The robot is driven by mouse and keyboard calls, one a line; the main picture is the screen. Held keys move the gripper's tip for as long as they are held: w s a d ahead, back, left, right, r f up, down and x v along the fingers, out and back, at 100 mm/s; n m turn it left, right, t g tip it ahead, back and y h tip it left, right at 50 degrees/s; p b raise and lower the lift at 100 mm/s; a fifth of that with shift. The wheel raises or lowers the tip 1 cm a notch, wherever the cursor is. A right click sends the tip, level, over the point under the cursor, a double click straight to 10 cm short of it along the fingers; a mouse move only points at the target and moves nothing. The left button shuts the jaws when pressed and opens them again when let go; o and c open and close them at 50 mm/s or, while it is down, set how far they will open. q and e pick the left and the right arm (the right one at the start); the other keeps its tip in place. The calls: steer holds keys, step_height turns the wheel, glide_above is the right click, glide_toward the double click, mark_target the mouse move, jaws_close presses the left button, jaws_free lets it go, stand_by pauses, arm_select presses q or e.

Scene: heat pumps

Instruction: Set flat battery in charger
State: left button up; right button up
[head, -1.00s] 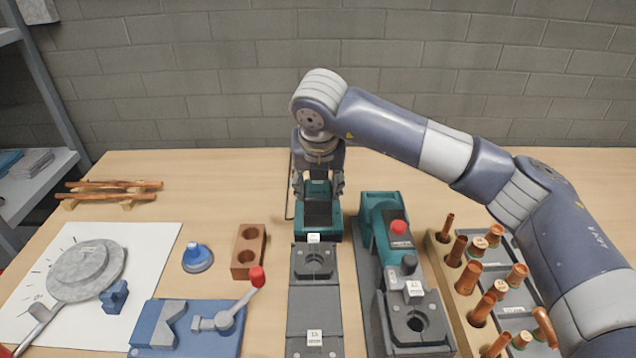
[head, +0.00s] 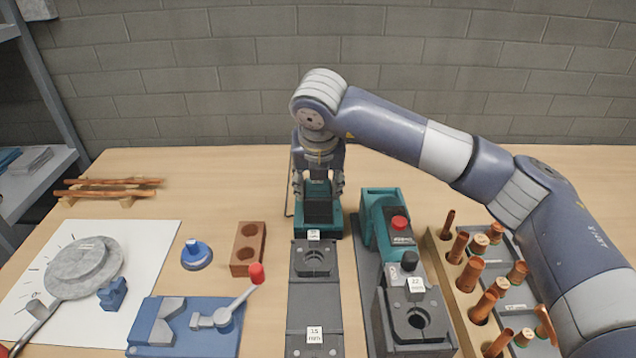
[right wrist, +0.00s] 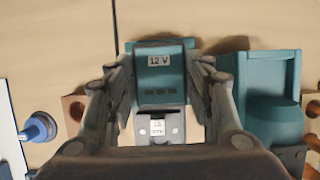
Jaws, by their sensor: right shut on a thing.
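My right gripper (head: 318,188) points down at the back middle of the table. It is shut on the battery, a block with a teal end and a dark body (head: 318,210). In the right wrist view the battery (right wrist: 160,82) sits between the two fingers, with a "12 V" label on its teal face. The battery stands at the teal charger (head: 334,228), whose edge shows around its foot. Whether it is fully seated cannot be told. My left gripper is not in view.
Grey die blocks (head: 315,290) stand directly in front of the charger. A teal tool (head: 382,215) with a red button is close on the right. A brown two-hole block (head: 248,250) is to the left. A wooden rack (head: 462,300) holds several copper pieces. The table behind is clear.

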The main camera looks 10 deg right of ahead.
steer(key=shift+f+b, duration=1.2)
steer(key=shift+f, duration=0.05)
steer(key=shift+f+b, duration=0.5)
steer(key=shift+s, duration=0.1)
steer(key=o, duration=1.4)
